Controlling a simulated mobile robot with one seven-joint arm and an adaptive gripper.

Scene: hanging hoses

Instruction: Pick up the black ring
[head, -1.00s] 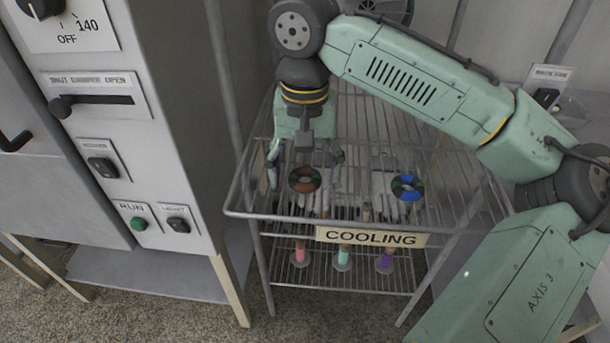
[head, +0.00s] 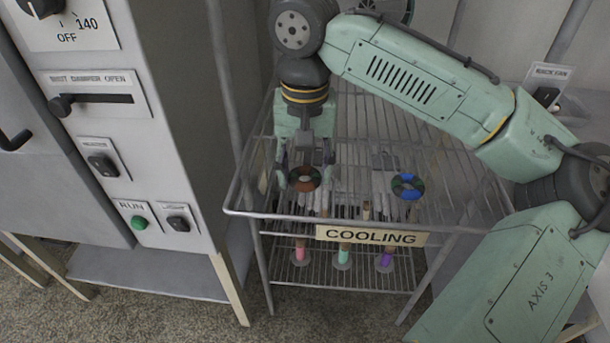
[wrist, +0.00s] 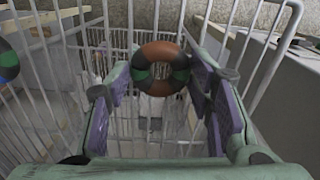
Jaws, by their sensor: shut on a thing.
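A ring with dark, nearly black segments and brown-orange segments (head: 304,179) is at the front left of the wire rack's top; no plain black ring shows. In the wrist view the same ring (wrist: 147,53) sits between my fingertips. My gripper (head: 305,176) points down from above, shut on this ring, with one finger at each side. It also shows in the wrist view (wrist: 156,72), with its purple-sided fingers left and right of the ring. Whether the ring is lifted off its support, I cannot tell.
A blue and dark ring (head: 407,187) is to the right on the rack. The rack's front rail (head: 270,214) carries a COOLING sign (head: 371,236). Pink, green and purple pieces stand on the lower shelf. A grey control cabinet (head: 150,130) stands close on the left.

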